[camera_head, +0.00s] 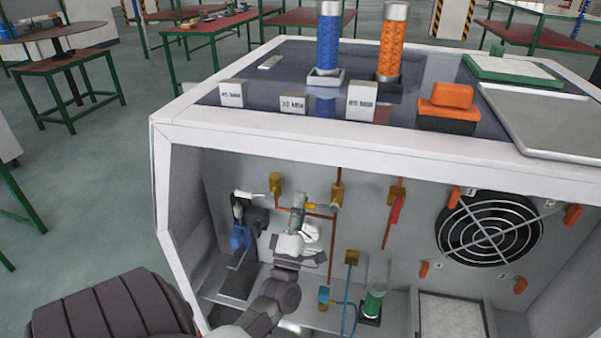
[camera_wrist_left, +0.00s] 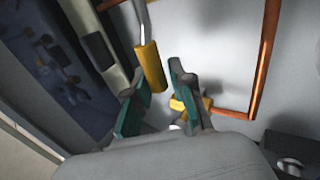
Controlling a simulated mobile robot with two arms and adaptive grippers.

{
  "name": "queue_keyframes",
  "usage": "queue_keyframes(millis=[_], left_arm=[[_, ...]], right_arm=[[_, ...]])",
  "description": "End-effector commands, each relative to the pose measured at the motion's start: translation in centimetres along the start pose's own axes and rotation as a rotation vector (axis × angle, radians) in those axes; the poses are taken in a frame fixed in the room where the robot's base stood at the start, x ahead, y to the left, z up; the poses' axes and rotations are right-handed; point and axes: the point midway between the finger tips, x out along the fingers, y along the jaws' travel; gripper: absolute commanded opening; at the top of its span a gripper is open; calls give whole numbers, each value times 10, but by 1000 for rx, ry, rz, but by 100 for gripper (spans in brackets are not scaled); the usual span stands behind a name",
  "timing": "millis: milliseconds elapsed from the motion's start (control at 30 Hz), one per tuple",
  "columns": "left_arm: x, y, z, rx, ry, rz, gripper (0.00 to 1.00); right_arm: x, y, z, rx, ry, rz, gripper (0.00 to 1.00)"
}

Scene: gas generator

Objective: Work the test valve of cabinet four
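The open-fronted white cabinet (camera_head: 330,130) has brass valves and copper pipes on its inner back wall. One brass valve (camera_head: 276,185) is left of my left gripper (camera_head: 297,218), another (camera_head: 337,196) to its right. No label shows which is the test valve. My left gripper is inside the cabinet, near the back wall. In the left wrist view, its teal-padded fingers (camera_wrist_left: 158,82) are spread, with a yellow cylindrical piece (camera_wrist_left: 149,66) at the gap beyond the tips; contact cannot be told. A second yellow fitting (camera_wrist_left: 188,104) is partly hidden behind a finger. My right gripper is out of view.
Inside the cabinet are a red-handled part (camera_head: 396,208), a green-filled cylinder (camera_head: 374,302), a blue tube (camera_head: 350,290) and a round fan grille (camera_head: 489,229). Blue (camera_head: 328,40) and orange (camera_head: 393,42) cylinders stand on top. The cabinet's left wall and top edge bound the arm.

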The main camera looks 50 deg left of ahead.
Motion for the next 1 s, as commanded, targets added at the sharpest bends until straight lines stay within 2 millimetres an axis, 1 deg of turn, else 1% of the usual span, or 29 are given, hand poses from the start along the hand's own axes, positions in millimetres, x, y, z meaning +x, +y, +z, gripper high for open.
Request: queue_keyframes(millis=[33,100,367,467,567,667,800,900,1000], left_arm=[[0,0,0,0,0,-1,35],[0,0,0,1,-1,0,43],[0,0,0,2,-1,1,43],[-5,0,0,2,-2,0,43],[-18,-1,0,2,-2,-3,43],[-38,-1,0,3,-2,-4,43],[-70,-1,0,3,-2,-5,43],[-89,-1,0,3,-2,-3,43],[-104,-1,0,2,-1,-3,43]], right_arm=[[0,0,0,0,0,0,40],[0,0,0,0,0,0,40],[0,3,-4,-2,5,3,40],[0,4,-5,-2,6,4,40],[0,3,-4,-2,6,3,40],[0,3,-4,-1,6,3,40],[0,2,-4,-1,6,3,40],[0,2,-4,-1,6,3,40],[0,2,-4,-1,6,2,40]])
